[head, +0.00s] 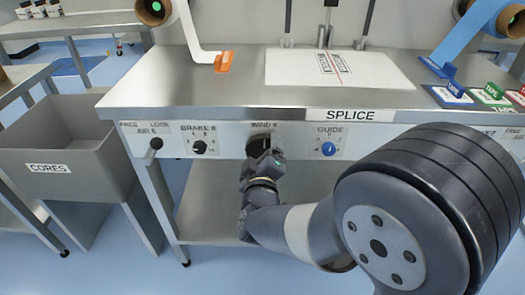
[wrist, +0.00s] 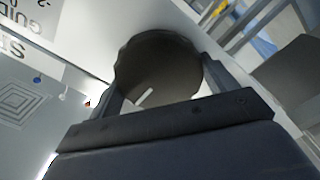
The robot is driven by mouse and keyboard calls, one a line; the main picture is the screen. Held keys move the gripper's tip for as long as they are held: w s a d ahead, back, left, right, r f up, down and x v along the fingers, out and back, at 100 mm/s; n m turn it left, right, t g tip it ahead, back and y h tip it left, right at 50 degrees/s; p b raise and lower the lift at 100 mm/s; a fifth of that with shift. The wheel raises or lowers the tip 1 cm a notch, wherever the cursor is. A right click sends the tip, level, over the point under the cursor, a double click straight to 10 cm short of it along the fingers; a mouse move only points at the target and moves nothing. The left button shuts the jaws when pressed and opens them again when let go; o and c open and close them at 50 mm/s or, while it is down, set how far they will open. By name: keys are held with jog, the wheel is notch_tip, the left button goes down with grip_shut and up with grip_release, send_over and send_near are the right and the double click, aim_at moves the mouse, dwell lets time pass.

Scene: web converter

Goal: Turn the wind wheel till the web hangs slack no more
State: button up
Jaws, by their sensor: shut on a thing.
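The wind wheel (head: 260,137) is a dark round knob on the front panel, under a label that begins "WIND". My gripper (head: 263,152) is at it and covers most of it in the head view. In the wrist view the wheel (wrist: 158,55) is dark with a scalloped rim and a short white mark on its face. My gripper's two fingers (wrist: 163,80) stand on either side of the rim, shut on it. A white web (head: 194,35) runs from a roll (head: 153,10) down to an orange clip (head: 224,62) on the bench; I cannot judge its tension.
The brake knob (head: 199,147) is left of the wheel and the blue guide knob (head: 329,149) right. A lever knob (head: 156,143) sticks out further left. A grey cores bin (head: 45,145) stands at the left. A blue web (head: 463,38) comes down at the right.

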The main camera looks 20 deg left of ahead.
jog(key=m+b, duration=0.2)
jog(key=m, duration=0.2)
jog(key=shift+m, duration=0.3)
jog(key=m+b, duration=0.3)
jog(key=m, duration=0.2)
jog(key=shift+d, duration=0.15)
jog(key=m+b, duration=0.2)
jog(key=m, duration=0.3)
jog(key=shift+d+f, duration=0.1)
jog(key=shift+m+b, duration=1.45)
jog(key=shift+m, duration=0.85)
jog(key=o, duration=0.9)
jog(key=shift+o, duration=0.2)
